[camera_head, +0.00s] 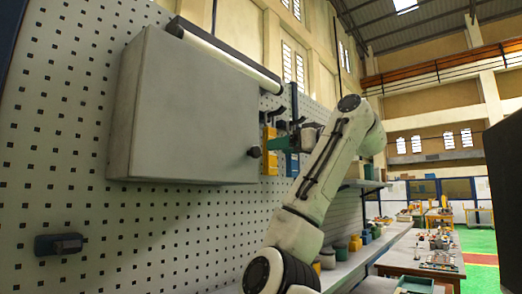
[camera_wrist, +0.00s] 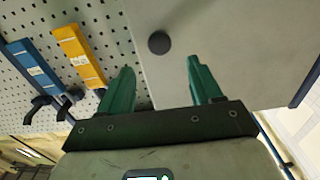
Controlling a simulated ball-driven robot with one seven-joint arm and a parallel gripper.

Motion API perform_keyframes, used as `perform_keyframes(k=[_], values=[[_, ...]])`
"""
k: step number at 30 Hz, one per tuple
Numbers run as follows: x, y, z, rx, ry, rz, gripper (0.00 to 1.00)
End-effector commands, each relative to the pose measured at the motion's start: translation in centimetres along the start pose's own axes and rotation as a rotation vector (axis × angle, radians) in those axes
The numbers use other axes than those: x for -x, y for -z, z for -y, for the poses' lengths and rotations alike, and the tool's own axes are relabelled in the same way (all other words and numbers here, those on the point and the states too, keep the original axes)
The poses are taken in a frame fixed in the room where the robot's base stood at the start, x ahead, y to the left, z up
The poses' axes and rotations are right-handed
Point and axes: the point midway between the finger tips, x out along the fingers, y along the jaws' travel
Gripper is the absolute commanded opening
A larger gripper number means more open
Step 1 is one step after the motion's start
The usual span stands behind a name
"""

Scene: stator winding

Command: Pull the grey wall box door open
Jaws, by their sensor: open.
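The grey wall box (camera_head: 185,108) hangs on the perforated wall panel, and its door looks shut. Its dark round knob (camera_head: 254,151) sticks out near the door's right edge. In the wrist view the box door (camera_wrist: 225,45) fills the upper right, and the knob (camera_wrist: 159,42) shows beyond the fingertips, between their lines. My gripper (camera_head: 268,147) is close to the knob, at the box's right side. In the wrist view my gripper's green fingers (camera_wrist: 160,75) are spread apart with nothing between them. The knob appears a little ahead of the tips.
Yellow and blue holders (camera_wrist: 80,55) with black hooks hang on the panel beside the box. A lamp bar (camera_head: 225,52) runs above the box. A small dark block (camera_head: 59,244) is fixed lower left. A bench with several small bins (camera_head: 355,243) stands below right.

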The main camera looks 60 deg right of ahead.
Motion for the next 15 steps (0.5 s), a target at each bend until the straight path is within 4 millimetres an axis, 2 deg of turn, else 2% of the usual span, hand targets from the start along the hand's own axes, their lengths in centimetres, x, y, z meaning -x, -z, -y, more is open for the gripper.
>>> perform_keyframes(k=[1, 6, 12, 15], values=[[-1.1, 0.3, 0.1, -0.002, 0.003, 0.004, 0.64], [-4.2, 0.2, 0.1, -0.002, 0.003, 0.004, 0.64], [-6.7, 0.1, 0.1, -0.001, 0.003, 0.003, 0.64], [-7.3, 0.1, 0.0, 0.000, 0.002, 0.001, 0.64]])
